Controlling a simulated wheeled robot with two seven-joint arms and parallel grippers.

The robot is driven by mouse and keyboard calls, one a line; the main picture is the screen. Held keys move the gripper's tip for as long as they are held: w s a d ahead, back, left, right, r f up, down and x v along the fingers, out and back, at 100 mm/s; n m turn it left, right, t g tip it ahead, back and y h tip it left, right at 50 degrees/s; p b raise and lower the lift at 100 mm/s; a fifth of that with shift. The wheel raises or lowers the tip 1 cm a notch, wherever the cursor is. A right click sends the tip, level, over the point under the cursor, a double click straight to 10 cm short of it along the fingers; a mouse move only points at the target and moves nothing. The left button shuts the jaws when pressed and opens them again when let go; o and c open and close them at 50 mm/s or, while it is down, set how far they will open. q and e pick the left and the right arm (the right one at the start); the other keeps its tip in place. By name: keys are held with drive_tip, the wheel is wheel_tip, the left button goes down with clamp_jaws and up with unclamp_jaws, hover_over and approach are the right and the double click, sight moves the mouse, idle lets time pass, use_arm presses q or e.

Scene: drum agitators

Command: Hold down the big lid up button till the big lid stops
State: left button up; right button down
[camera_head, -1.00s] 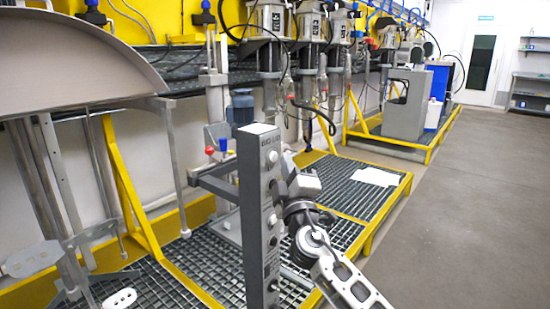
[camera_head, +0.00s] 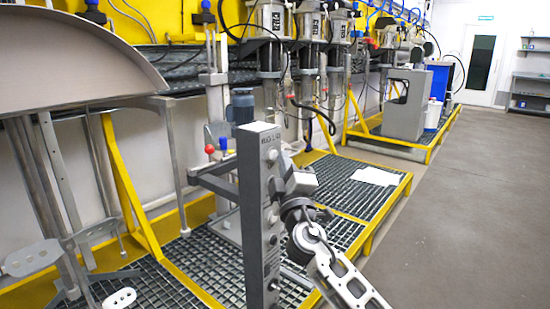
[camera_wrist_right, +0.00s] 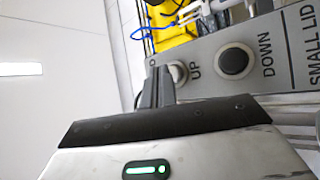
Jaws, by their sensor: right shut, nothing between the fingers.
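The big lid (camera_head: 75,55) is the large grey curved piece at the upper left of the head view, with paddles (camera_head: 30,258) below it. The grey control post (camera_head: 256,200) stands in the middle. In the right wrist view its panel shows a pale UP button (camera_wrist_right: 178,72), a dark DOWN button (camera_wrist_right: 234,62) and the words SMALL LID beyond them. My right gripper (camera_wrist_right: 160,84) is shut and empty, its fingertips at the UP button and partly covering it. In the head view it (camera_head: 285,180) is beside the post's button face. Whether the button is pressed in cannot be seen. My left gripper is out of view.
A yellow-edged grating platform (camera_head: 335,195) lies around and behind the post. A red-and-blue knobbed fixture (camera_head: 215,147) is just left of the post. Agitator machines (camera_head: 270,45) line the wall. Grey floor (camera_head: 470,210) is open on the right.

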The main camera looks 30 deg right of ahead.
drive_tip(key=shift+w+a+b, duration=0.25)
drive_tip(key=shift+w+b, duration=0.05)
drive_tip(key=shift+w, duration=0.25)
idle(2.2)
drive_tip(key=shift+s+d, duration=0.1)
drive_tip(key=shift+s, duration=0.05)
idle(2.9)
drive_tip(key=shift+s+d, duration=0.3)
drive_tip(key=shift+s, duration=0.45)
drive_tip(key=shift+s, duration=0.1)
drive_tip(key=shift+s+d+p, duration=0.15)
drive_tip(key=shift+s+d, duration=0.15)
drive_tip(key=shift+s, duration=0.45)
drive_tip(key=shift+s+d+p, duration=0.15)
drive_tip(key=shift+s+d, duration=0.2)
drive_tip(key=shift+s, duration=0.35)
drive_tip(key=shift+s+d+p, duration=0.15)
drive_tip(key=shift+s+d, duration=0.15)
drive_tip(key=shift+s, duration=0.45)
